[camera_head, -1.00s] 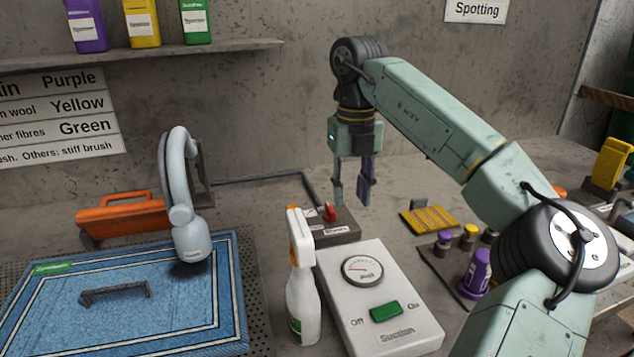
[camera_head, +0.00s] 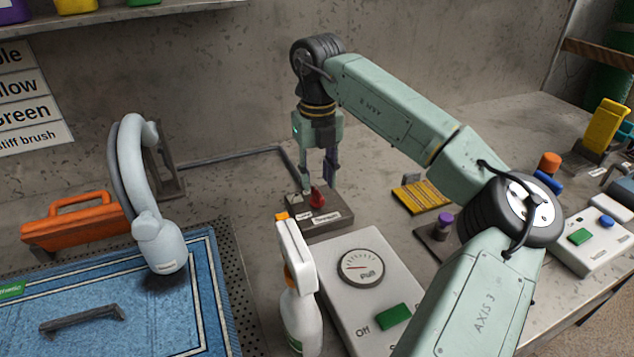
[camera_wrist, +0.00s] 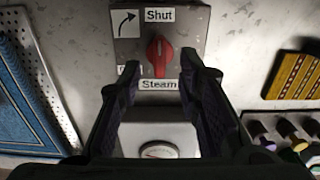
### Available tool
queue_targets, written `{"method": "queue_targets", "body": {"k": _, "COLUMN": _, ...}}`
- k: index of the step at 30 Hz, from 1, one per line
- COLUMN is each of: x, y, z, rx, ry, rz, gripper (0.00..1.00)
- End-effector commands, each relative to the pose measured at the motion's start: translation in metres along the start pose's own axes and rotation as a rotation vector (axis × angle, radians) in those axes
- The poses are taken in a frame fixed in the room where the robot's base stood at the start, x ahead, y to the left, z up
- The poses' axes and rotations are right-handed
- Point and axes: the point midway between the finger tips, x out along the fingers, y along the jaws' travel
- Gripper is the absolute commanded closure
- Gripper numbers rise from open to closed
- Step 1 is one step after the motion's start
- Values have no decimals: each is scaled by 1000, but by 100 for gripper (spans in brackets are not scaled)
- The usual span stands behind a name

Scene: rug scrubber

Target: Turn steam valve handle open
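The steam valve handle is a small red knob (camera_head: 316,198) on a grey-brown block (camera_head: 330,222) on the bench. In the wrist view the red handle (camera_wrist: 160,57) points along the picture's vertical, between a "Shut" label (camera_wrist: 160,15) and a "Steam" label (camera_wrist: 158,85). A curved arrow sign (camera_wrist: 126,22) sits beside the "Shut" label, and another label at the left is mostly hidden by a finger. My gripper (camera_head: 319,184) points down just above and behind the handle. In the wrist view its fingers (camera_wrist: 160,72) are apart, with nothing between them touching.
A white spray bottle (camera_head: 301,310) and the suction box (camera_head: 366,245) with a gauge stand in front of the valve block. A pale hose nozzle (camera_head: 158,243) rests over the blue rug (camera_head: 190,310) at left.

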Motion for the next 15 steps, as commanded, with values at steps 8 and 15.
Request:
{"method": "queue_targets", "body": {"k": 8, "x": 31, "y": 0, "z": 0, "rx": -2, "ry": 0, "rz": 1, "gripper": 68}}
{"method": "queue_targets", "body": {"k": 15, "x": 36, "y": 0, "z": 0, "rx": -1, "ry": -1, "rz": 0, "gripper": 68}}
